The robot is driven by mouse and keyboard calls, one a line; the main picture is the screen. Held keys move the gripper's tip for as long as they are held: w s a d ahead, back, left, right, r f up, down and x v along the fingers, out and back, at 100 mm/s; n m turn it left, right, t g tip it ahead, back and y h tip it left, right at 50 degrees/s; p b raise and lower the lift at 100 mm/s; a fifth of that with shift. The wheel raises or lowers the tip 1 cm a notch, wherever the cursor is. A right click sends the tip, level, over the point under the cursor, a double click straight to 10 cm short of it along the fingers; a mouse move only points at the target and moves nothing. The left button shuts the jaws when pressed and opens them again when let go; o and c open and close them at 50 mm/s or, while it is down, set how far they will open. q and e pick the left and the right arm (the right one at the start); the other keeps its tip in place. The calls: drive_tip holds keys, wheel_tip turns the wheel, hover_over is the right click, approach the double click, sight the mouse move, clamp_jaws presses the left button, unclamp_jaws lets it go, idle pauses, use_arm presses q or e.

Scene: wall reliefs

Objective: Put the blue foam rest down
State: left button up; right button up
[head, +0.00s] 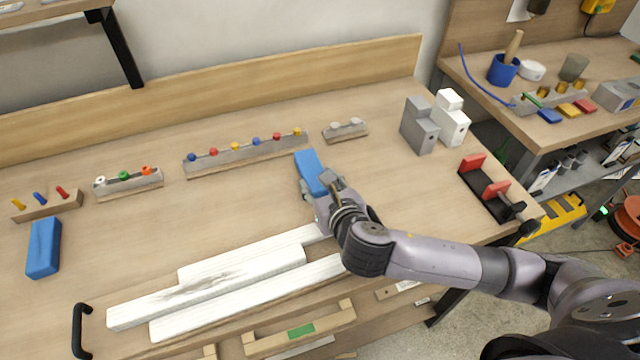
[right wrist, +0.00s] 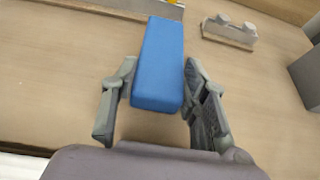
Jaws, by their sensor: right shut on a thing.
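One blue foam rest (head: 309,168) is a blue block between the fingers of my right gripper (head: 317,190), near the middle of the bench. In the right wrist view, the blue block (right wrist: 158,65) sits between the two fingers of the gripper (right wrist: 158,100), its long side pointing away from me. I cannot tell whether it touches the bench top or hangs just above it. A second, similar blue block (head: 43,248) lies on the bench at the far left, apart from any gripper. My left gripper is not in view.
White relief pieces (head: 215,285) lie in front of my right gripper. A rail with several coloured knobs (head: 245,150) and a small rail with grey knobs (head: 346,131) stand behind. Grey (head: 419,127) and white (head: 451,118) blocks stand at right, near a red-jawed holder (head: 489,189). Bench between is clear.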

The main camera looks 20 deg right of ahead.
drive_tip(key=shift+s+f, duration=0.25)
drive_tip(key=shift+f, duration=0.45)
drive_tip(key=o, duration=0.9)
drive_tip(key=shift+f, duration=0.2)
drive_tip(key=shift+o, duration=0.2)
drive_tip(key=shift+w+r, duration=0.1)
drive_tip(key=shift+r, duration=0.45)
drive_tip(key=v, duration=0.9)
drive_tip(key=shift+r, duration=0.4)
drive_tip(key=shift+s+r+p, duration=0.4)
drive_tip(key=shift+s+p, duration=0.1)
drive_tip(key=shift+p, duration=0.4)
drive_tip(key=shift+p+v, duration=0.5)
drive_tip(key=shift+v, duration=0.3)
